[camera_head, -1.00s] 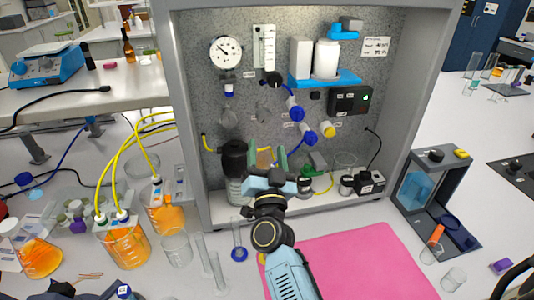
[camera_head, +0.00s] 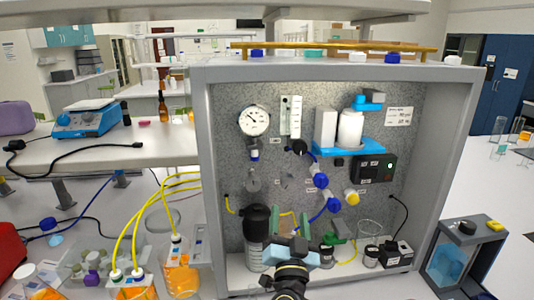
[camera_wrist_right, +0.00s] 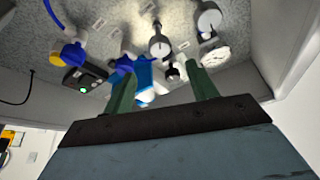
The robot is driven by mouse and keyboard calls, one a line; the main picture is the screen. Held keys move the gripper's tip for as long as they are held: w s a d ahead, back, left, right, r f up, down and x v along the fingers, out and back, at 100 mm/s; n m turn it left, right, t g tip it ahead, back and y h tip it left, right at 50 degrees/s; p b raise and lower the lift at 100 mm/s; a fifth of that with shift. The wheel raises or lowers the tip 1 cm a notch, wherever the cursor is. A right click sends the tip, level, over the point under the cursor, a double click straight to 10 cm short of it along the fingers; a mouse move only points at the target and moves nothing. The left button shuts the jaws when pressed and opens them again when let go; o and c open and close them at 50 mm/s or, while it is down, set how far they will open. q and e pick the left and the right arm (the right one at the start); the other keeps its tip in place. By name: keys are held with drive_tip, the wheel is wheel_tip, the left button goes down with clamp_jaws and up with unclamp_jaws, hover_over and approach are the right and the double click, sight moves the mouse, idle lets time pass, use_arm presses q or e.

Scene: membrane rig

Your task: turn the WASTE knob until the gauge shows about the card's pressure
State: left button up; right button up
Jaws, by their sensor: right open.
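The round white pressure gauge (camera_head: 254,120) is at the upper left of the grey panel; its reading is too small to tell. It also shows in the right wrist view (camera_wrist_right: 216,57). A small white card (camera_head: 399,116) is at the panel's upper right, its text unreadable. A black knob (camera_head: 300,147) and two grey round knobs, left (camera_head: 252,181) and right (camera_head: 287,181), are on the panel. I cannot read which is WASTE. My right gripper (camera_head: 287,225) is open and empty, low in front of the panel, apart from the knobs. My left gripper is out of view.
A black-topped bottle (camera_head: 257,225) stands just left of my right gripper. Blue valves (camera_head: 320,180) and a yellow-capped fitting (camera_head: 352,197) stick out to the right of the knobs. The cabinet's side walls (camera_head: 445,150) bound the space. Orange-filled bottles (camera_head: 181,275) stand outside at left.

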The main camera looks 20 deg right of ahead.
idle(0.3)
drive_tip(key=w+a+n+t+y+b, duration=0.25)
drive_tip(key=a+n+y, duration=0.5)
drive_tip(key=n, duration=0.75)
drive_tip(key=n+g+h+b, duration=0.1)
drive_tip(key=n+h+b, duration=0.35)
drive_tip(key=n, duration=2.15)
approach(287, 176)
drive_tip(key=shift+h, duration=0.3)
drive_tip(key=x, duration=0.4)
drive_tip(key=f+p+x, duration=0.1)
drive_tip(key=x, duration=0.2)
drive_tip(key=f+p+x, duration=0.1)
drive_tip(key=x, duration=0.3)
drive_tip(key=shift+w+d+r, duration=0.1)
drive_tip(key=shift+w+d, duration=0.15)
drive_tip(key=shift+w, duration=0.4)
drive_tip(key=shift+c, duration=0.5)
